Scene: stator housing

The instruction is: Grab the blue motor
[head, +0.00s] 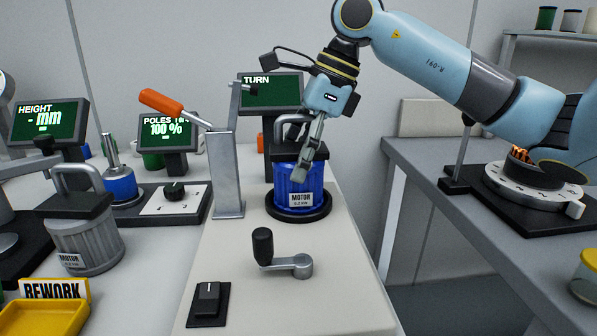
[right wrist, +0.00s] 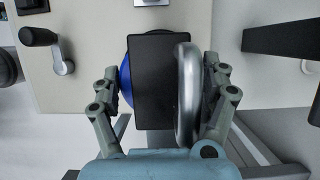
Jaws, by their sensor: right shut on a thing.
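The blue motor (head: 289,190) stands upright on a round black base (head: 300,213) on the light bench fixture. It has a black top plate, a bent metal handle and a white MOTOR label. My right gripper (head: 308,160) reaches down over it from above, one finger in front of the handle and blue body. In the right wrist view the fingers of my right gripper (right wrist: 162,75) lie on both sides of the motor's black top plate (right wrist: 150,80) and handle, shut on the motor. Only a sliver of the blue body (right wrist: 125,80) shows there. My left gripper is out of view.
A grey motor (head: 85,240) with a similar handle stands at left behind a REWORK sign (head: 55,290) and yellow tray (head: 45,318). A metal post (head: 226,175) with an orange lever rises left of the blue motor. A crank (head: 285,264) is in front. Screens stand behind.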

